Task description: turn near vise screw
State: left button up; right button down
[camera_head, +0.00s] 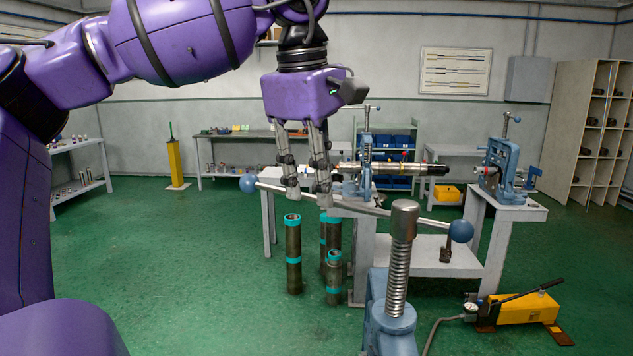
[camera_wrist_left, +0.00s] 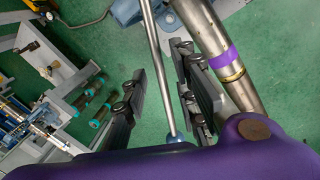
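The near vise (camera_head: 388,335) stands at the bottom centre of the head view, with its upright threaded screw (camera_head: 399,275). A long handle bar (camera_head: 375,210) crosses the screw head and has a blue ball (camera_head: 461,231) at each end. My left gripper (camera_head: 307,197) points down at the far-left part of the bar, near the left ball (camera_head: 248,183). In the left wrist view the bar (camera_wrist_left: 158,65) runs between the open fingers (camera_wrist_left: 160,72), with a visible gap on the left finger's side. I cannot tell whether it touches the right finger. My right gripper is not in view.
A steel pipe with a purple band (camera_wrist_left: 222,57) lies close beside the fingers in the left wrist view. Beyond the bar stand upright pipes (camera_head: 293,255) and a bench with another vise (camera_head: 362,160). A yellow hydraulic pump (camera_head: 520,308) sits on the green floor at right.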

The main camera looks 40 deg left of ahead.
pick_arm(q)
notch_tip(320, 180, up, 11)
jog(key=s, duration=0.2)
jog(key=shift+d, duration=0.3)
